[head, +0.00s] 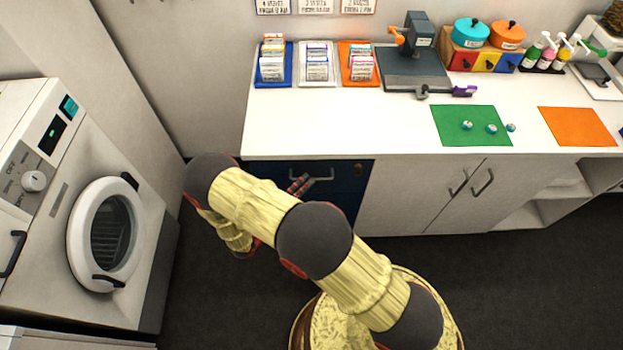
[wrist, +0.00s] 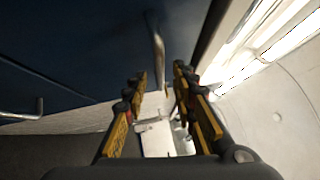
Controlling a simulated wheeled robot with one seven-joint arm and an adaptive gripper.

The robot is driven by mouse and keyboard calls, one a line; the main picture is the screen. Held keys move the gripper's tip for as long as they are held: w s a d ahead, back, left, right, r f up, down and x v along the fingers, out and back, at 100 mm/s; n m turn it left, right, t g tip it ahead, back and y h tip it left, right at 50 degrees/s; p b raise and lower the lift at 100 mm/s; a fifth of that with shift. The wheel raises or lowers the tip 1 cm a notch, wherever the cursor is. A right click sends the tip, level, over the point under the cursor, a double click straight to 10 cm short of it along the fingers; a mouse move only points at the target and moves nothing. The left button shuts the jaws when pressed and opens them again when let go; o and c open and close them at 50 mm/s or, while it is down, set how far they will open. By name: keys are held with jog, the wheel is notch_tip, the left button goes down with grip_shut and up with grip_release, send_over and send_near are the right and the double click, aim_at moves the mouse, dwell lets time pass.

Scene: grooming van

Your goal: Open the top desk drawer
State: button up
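The desk's top drawer (head: 340,190) has a dark blue front just under the white countertop and appears closed. Its metal bar handle (head: 325,178) shows in the head view, partly covered by my gripper (head: 301,185). In the wrist view the drawer front (wrist: 85,60) fills the upper left, and the handle (wrist: 156,45) runs down toward the gap between my fingertips. My gripper (wrist: 160,80) is open, a finger to each side of the handle's line. I cannot tell whether the handle is inside the gap or just beyond it.
A second handle (wrist: 25,114) shows on the blue front in the wrist view. A white washer (head: 100,230) stands left. The countertop (head: 400,130) bears card racks, a dark press (head: 412,65) and a green mat (head: 470,135). White cabinet doors (head: 440,195) adjoin on the right.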

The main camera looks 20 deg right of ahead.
jog(key=shift+x, duration=1.75)
jog(key=shift+c, duration=0.4)
grip_shut()
